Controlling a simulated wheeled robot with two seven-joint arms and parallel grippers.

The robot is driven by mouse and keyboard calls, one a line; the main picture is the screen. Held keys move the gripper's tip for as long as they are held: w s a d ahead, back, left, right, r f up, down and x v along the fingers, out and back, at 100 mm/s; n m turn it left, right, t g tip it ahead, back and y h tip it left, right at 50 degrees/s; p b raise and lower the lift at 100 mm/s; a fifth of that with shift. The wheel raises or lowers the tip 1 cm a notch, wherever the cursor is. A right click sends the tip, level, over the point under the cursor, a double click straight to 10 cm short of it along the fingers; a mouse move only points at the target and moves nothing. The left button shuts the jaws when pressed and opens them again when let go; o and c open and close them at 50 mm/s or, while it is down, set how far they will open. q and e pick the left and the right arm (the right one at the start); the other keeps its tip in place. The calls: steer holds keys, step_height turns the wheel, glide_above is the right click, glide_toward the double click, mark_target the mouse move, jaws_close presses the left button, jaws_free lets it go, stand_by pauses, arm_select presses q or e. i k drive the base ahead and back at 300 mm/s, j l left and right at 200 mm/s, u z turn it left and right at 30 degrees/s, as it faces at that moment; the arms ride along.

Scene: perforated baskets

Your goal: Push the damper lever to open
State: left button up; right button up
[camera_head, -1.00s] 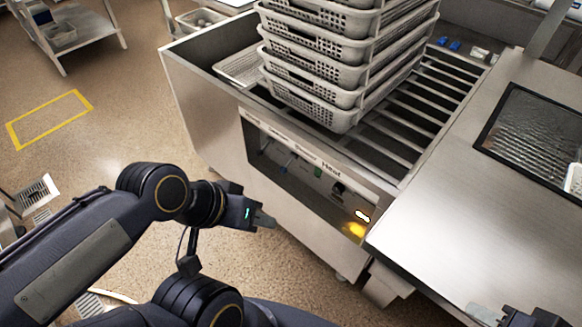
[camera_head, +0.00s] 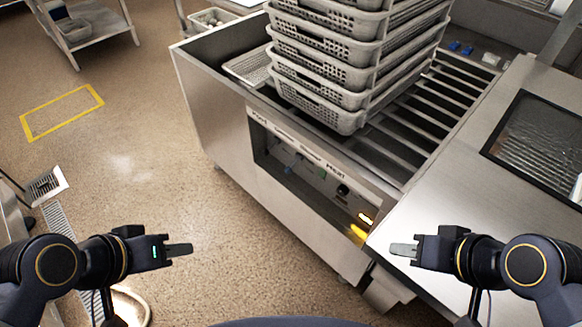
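The control panel (camera_head: 312,180) is recessed in the front of the steel machine, under a strip of labels. It holds a small blue control (camera_head: 290,169), a green one (camera_head: 322,174), a black knob (camera_head: 342,189) and a lit orange light (camera_head: 365,218). I cannot tell for sure which one is the damper lever. My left gripper (camera_head: 180,250) is over the floor, left of the panel and apart from it. My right gripper (camera_head: 403,249) is in front of the machine's right-hand steel top. Both look empty; their fingers overlap side-on, so their opening is unclear.
A stack of grey perforated baskets (camera_head: 318,75) stands on the machine's roller rack (camera_head: 420,110). The steel top (camera_head: 450,185) with a dark window lies at right. A steel cart (camera_head: 95,30) stands at upper left.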

mark_target(289, 170)
steer(key=i+j+z, duration=0.15)
steer(key=j+z, duration=0.15)
steer(key=i+j+z, duration=0.1)
steer(key=j+z, duration=0.2)
steer(key=j, duration=0.25)
steer(key=j+z, duration=0.3)
steer(key=j, duration=0.15)
steer(key=i, duration=0.05)
